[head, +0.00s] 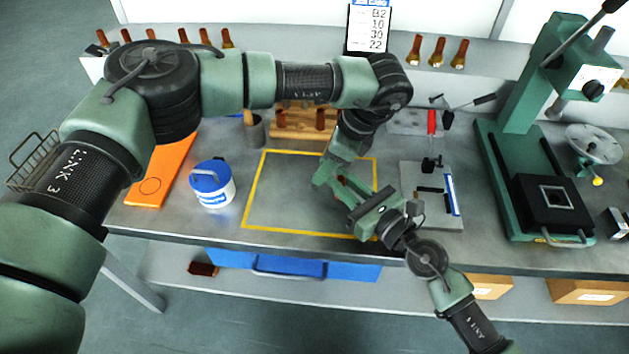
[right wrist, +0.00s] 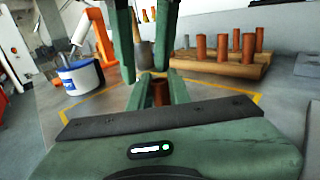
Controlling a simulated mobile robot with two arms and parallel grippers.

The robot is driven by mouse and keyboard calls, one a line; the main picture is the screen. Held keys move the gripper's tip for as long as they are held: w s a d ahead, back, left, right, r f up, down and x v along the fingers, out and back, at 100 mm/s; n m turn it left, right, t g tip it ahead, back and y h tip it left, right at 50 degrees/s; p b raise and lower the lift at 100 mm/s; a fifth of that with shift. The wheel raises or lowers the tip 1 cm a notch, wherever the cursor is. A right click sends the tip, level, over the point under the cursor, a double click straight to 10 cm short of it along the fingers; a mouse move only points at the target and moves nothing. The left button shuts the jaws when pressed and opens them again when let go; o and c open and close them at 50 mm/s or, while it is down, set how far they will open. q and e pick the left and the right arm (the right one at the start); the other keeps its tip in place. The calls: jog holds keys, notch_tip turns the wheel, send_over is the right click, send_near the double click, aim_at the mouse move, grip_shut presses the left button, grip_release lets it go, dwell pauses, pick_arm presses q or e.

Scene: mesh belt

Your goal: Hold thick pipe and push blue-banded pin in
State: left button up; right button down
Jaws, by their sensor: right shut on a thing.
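My right gripper (head: 346,186) is shut on a thick brown pipe (right wrist: 159,93) above the yellow-outlined area. In the right wrist view, the pipe's upper end shows between my right fingers (right wrist: 160,95). My left gripper (head: 328,172) reaches down from above, close to the pipe. In the right wrist view its two fingers (right wrist: 141,72) stand apart just above and behind the pipe, with background visible between them, so it looks open and empty. I cannot make out a blue-banded pin in either view. The pipe's inside is hidden.
A wooden rack (head: 290,130) with brown pipes stands behind, beside a grey cup (head: 254,133). A white tub with blue lid (head: 213,186) and an orange board (head: 160,170) lie left. A green press (head: 520,150) stands right. The yellow-outlined area (head: 285,200) is clear.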

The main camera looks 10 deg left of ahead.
aim_at(314, 189)
pick_arm(q)
jog(key=x, duration=0.4)
jog(key=shift+s+a+f, duration=0.2)
jog(key=shift+a, duration=0.15)
grip_shut()
jog(key=shift+d+r, duration=0.1)
